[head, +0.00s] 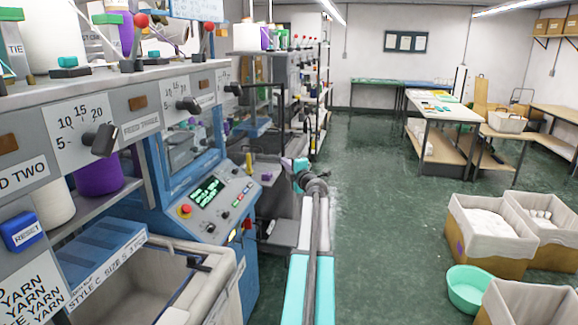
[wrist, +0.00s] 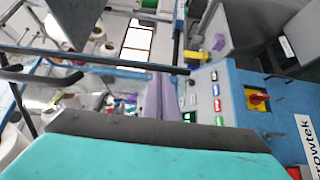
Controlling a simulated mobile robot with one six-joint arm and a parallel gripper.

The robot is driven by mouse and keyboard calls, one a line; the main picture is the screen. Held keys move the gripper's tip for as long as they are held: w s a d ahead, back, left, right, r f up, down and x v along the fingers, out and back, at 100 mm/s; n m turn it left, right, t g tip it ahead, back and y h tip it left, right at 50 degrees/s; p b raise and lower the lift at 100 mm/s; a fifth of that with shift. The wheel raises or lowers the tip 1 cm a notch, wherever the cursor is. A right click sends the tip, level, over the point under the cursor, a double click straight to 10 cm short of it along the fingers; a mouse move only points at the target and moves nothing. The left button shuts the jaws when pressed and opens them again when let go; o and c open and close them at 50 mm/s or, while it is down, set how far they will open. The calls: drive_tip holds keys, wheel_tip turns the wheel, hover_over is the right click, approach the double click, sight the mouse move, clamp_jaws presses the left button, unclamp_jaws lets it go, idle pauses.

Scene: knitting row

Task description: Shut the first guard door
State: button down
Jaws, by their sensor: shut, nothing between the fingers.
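A blue-framed guard with a clear pane (head: 188,148) stands on the near knitting machine, above the sloped control panel (head: 215,200), in the head view. I cannot tell which part of this frame is the swinging door or how far open it stands. My gripper (head: 288,164) is at the end of my outstretched arm, in the aisle to the right of the panel and apart from the pane. Its purple fingers (wrist: 160,103) are shut and empty in the wrist view. Behind them the wrist view shows blue frame bars and the control panel (wrist: 213,95), turned sideways.
A yellow and red switch (wrist: 258,98) sits on the machine's blue side. A pale bin (head: 215,252) stands at the front left. Cloth-lined boxes (head: 490,235) and a green basin (head: 467,290) stand on the right. The green floor (head: 375,215) between is clear.

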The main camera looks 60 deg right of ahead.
drive_tip(key=shift+w+d, duration=0.4)
drive_tip(key=shift+w, duration=0.2)
